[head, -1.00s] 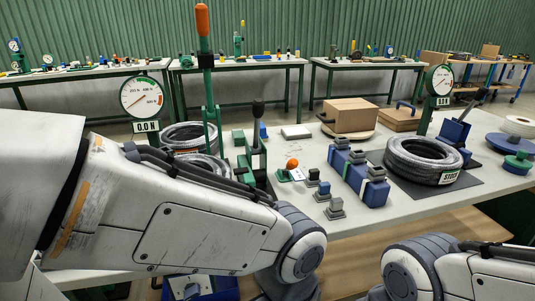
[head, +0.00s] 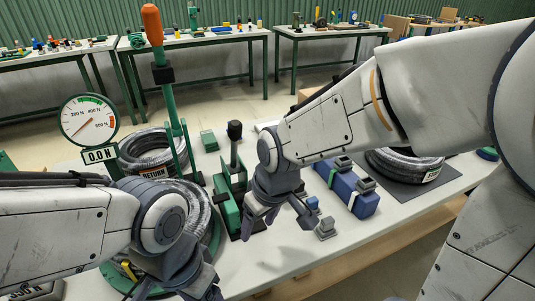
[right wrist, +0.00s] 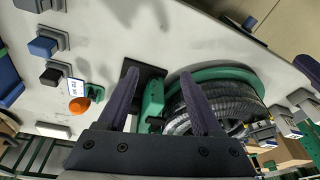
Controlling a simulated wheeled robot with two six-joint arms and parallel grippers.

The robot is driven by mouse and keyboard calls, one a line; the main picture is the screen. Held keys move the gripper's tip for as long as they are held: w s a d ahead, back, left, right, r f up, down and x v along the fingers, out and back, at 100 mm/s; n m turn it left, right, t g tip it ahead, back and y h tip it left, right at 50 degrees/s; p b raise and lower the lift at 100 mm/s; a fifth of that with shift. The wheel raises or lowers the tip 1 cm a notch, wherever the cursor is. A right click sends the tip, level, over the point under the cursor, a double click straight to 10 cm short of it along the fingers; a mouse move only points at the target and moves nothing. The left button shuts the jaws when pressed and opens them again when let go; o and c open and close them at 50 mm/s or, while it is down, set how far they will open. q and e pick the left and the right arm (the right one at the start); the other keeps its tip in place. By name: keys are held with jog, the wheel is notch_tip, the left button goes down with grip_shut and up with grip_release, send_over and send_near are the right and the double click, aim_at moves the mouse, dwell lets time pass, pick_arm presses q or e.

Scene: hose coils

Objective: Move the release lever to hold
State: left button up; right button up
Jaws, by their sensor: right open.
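A short lever with a black handle (head: 234,131) stands nearly upright in a green bracket (head: 228,205). A tall green lever with an orange grip (head: 152,24) stands to its left. I cannot tell which of these is the release lever. A small orange knob (right wrist: 79,104) on a green base, with an unreadable label beside it, shows in the right wrist view; my right arm hides it in the head view. My right gripper (head: 275,214) is open and empty above the table, right of the bracket. My left gripper (head: 196,284) is partly in view at the bottom; its jaws are unclear.
A hose coil (head: 150,150) with a RETURN sign lies behind a nearer coil at left. A round gauge (head: 88,119) reads 0.0 N. A blue block (head: 350,190) and another coil (head: 404,166) lie to the right. Small dark blocks (head: 326,228) stand near my right gripper.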

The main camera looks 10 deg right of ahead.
jog(key=w+d+r+m+t+p, duration=0.1)
jog(key=w+d+r+t+p, duration=0.1)
jog(key=w+d+r+p, duration=0.55)
pick_arm(q)
notch_tip(320, 180, up, 6)
jog(key=b, duration=0.4)
jog(key=shift+a+f, duration=0.15)
pick_arm(e)
jog(key=shift+h, duration=0.4)
jog(key=w+f, duration=0.2)
jog(key=f, duration=0.1)
jog(key=w+f, duration=0.3)
jog(key=f, duration=0.1)
jog(key=w+f, duration=0.2)
jog(key=f, duration=0.1)
jog(key=shift+w+f, duration=0.2)
jog(key=shift+f, duration=0.2)
grip_shut()
